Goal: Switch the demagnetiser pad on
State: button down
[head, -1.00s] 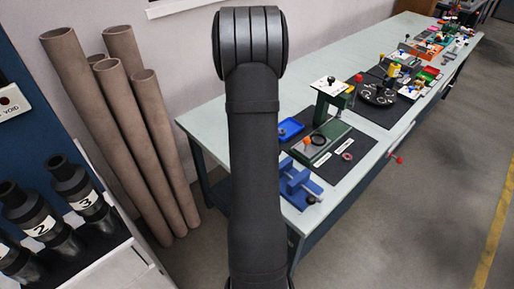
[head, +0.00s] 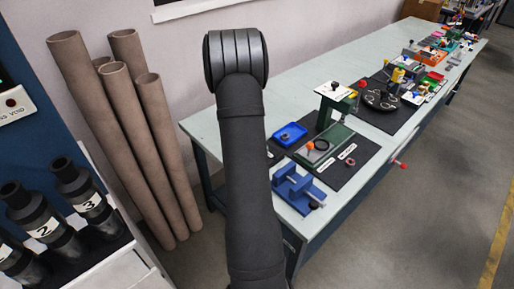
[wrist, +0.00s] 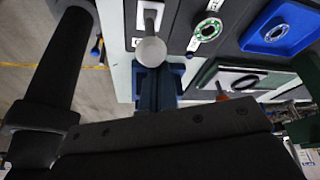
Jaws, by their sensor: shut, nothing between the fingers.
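A green base with an orange knob (head: 310,146), a dark ring and white labels stands on the near dark mat of the bench. I cannot tell for sure that it is the demagnetiser pad; the labels are too small to read. In the wrist view, a green-edged pad (wrist: 205,77) and a red-orange knob (wrist: 222,97) show at right of centre. My gripper (wrist: 170,135) appears as a dark block with screws across the bottom of the wrist view. It is shut and empty; its fingertips are not distinct. In the head view my arm hides it.
A blue vise (head: 298,186) stands at the bench's near end, also in the wrist view (wrist: 170,88). A blue tray (head: 288,135) and a green stand (head: 331,105) are close by. A black turntable (head: 381,100) is farther along. Brown tubes (head: 130,130) lean on the wall.

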jog(key=shift+w+a+r, duration=0.1)
jog(key=shift+w+a, duration=1.15)
jog(key=shift+w+a, duration=0.15)
jog(key=shift+a, duration=0.1)
jog(key=s+d+r, duration=0.1)
jog(key=d+r, duration=0.1)
jog(key=d, duration=0.2)
jog(key=w+a+r, duration=0.3)
jog(key=a+r, duration=0.2)
jog(key=r, duration=0.1)
jog(key=shift+w+a+r, duration=0.15)
jog(key=shift+a+r, duration=0.05)
jog(key=shift+r, duration=0.1)
jog(key=shift+d, duration=0.1)
